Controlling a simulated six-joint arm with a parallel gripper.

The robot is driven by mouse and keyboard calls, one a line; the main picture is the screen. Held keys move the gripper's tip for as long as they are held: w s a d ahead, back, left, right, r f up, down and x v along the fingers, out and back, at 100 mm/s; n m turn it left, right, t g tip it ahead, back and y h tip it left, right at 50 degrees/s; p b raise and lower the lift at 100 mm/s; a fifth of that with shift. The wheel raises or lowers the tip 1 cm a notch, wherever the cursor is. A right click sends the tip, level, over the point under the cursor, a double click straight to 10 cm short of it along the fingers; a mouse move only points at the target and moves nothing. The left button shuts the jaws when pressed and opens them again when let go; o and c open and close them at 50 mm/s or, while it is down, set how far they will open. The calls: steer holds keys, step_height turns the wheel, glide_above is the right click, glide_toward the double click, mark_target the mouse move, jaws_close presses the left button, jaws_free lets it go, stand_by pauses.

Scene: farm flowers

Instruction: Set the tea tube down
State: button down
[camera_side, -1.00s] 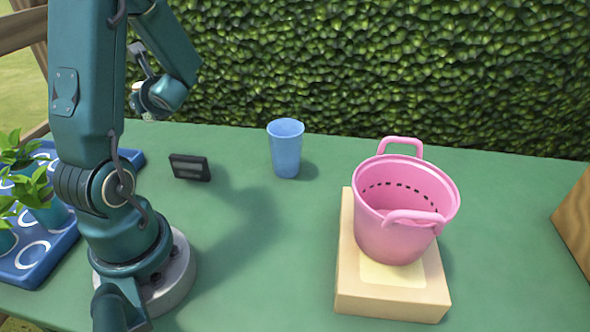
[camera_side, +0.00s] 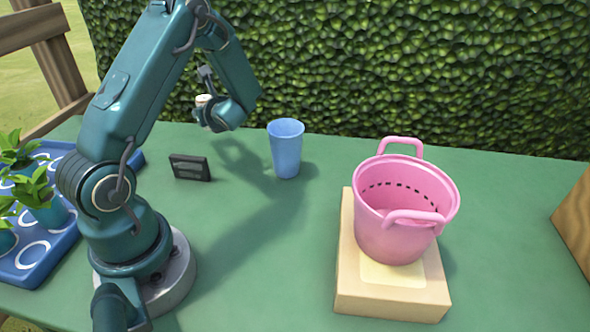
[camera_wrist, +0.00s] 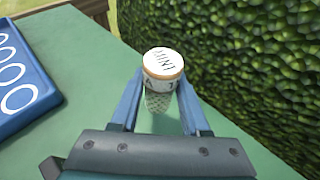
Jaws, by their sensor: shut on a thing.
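The tea tube (camera_wrist: 163,72) is between the two fingers of my gripper (camera_wrist: 162,100) in the wrist view. It has a pale lid with dark lettering on top and a clear-looking, patterned lower body. In the side view the tube (camera_side: 204,101) shows as a small pale end beside my gripper (camera_side: 207,118). My gripper is shut on it and holds it above the far left part of the green table (camera_side: 270,240). Most of the tube is hidden by the gripper in the side view.
A small black block (camera_side: 190,167) stands below and left of my gripper. A blue cup (camera_side: 286,150) stands to its right. A pink basket (camera_side: 400,225) sits on a wooden block (camera_side: 390,305). A blue tray (camera_side: 30,262) with potted plants is at the left. A hedge (camera_side: 400,70) borders the back.

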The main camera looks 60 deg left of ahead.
steer(key=shift+w+d+f, duration=0.1)
steer(key=shift+w+f, duration=0.25)
steer(key=shift+w, duration=0.1)
steer(key=shift+f, duration=1.95)
steer(key=shift+f, duration=0.1)
steer(key=shift+c, duration=1.9)
jaws_free()
